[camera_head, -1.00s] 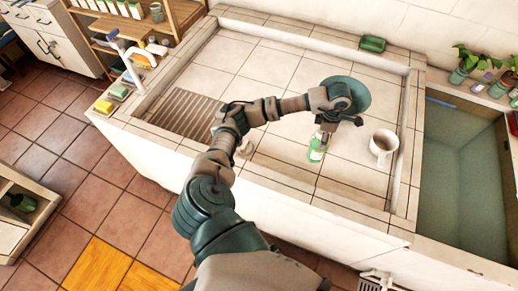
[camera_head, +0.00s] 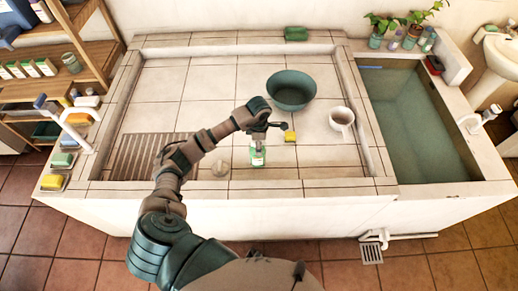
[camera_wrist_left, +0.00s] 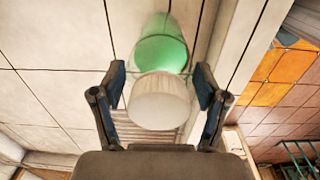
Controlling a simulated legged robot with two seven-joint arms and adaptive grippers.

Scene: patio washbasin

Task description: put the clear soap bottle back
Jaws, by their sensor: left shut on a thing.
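The clear soap bottle (camera_head: 257,156), with green contents, is under my left gripper (camera_head: 260,134) at the near middle of the tiled basin. In the left wrist view its white cap (camera_wrist_left: 160,102) shows between the two fingers of my left gripper (camera_wrist_left: 160,88), with the green body (camera_wrist_left: 163,50) beyond. My left gripper is shut on the bottle. I cannot tell whether the bottle's base touches the tiles. My right gripper is not in view.
A teal bowl (camera_head: 291,92), a white mug (camera_head: 341,119) and a yellow block (camera_head: 290,137) are in the basin. A small round pale object (camera_head: 221,168) lies left of the bottle. A wooden shelf (camera_head: 88,50) with several bottles stands left. A water-filled trough (camera_head: 420,115) is right.

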